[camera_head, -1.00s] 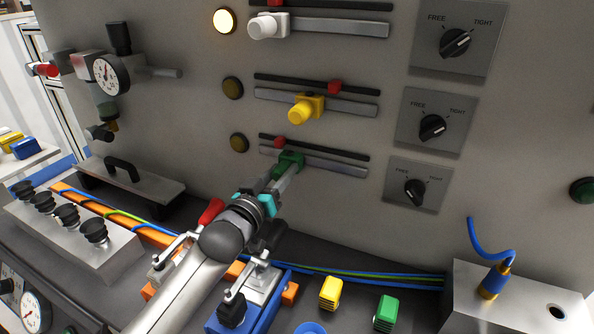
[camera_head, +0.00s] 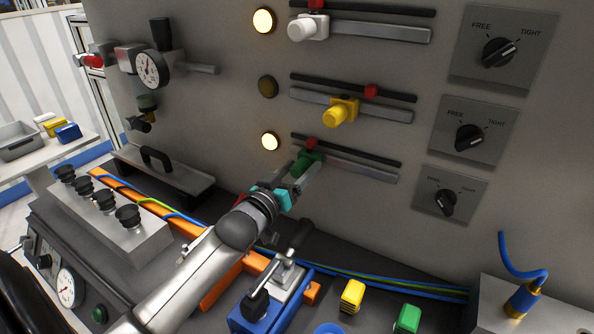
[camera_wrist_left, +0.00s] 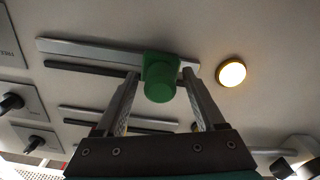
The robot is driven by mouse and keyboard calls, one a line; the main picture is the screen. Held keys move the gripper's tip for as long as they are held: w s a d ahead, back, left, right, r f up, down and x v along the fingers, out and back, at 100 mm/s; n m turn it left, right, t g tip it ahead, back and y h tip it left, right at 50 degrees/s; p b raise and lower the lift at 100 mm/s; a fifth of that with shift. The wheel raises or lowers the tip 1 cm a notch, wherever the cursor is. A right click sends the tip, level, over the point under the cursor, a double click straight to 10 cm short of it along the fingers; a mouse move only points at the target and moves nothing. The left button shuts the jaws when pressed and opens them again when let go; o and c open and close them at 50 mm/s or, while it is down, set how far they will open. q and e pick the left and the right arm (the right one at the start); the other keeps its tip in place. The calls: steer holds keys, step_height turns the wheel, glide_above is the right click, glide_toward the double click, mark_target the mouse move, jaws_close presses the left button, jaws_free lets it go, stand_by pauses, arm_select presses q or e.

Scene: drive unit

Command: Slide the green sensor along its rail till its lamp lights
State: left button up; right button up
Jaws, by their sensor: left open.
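The green sensor (camera_head: 306,162) sits on the lowest rail (camera_head: 360,170), near its left end, just under a red marker (camera_head: 312,143) on the dark strip above. The lamp (camera_head: 270,141) left of this rail glows warm white; it also glows in the left wrist view (camera_wrist_left: 231,73). My left gripper (camera_head: 298,174) is at the sensor, its fingers on either side of the green knob (camera_wrist_left: 160,88). The wrist view shows gaps between fingers and knob, so it is open. My right gripper is not in view.
Above are rails with a yellow sensor (camera_head: 341,112), its lamp (camera_head: 268,87) dark, and a white sensor (camera_head: 308,28), its lamp (camera_head: 264,20) lit. FREE/TIGHT knobs (camera_head: 445,202) are to the right. A blue-based clamp (camera_head: 270,300) stands below the arm.

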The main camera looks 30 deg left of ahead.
arm_select(q)
steer(key=shift+s, duration=0.15)
steer(key=s+p, duration=0.1)
steer(key=s, duration=1.4)
steer(key=shift+d, duration=0.45)
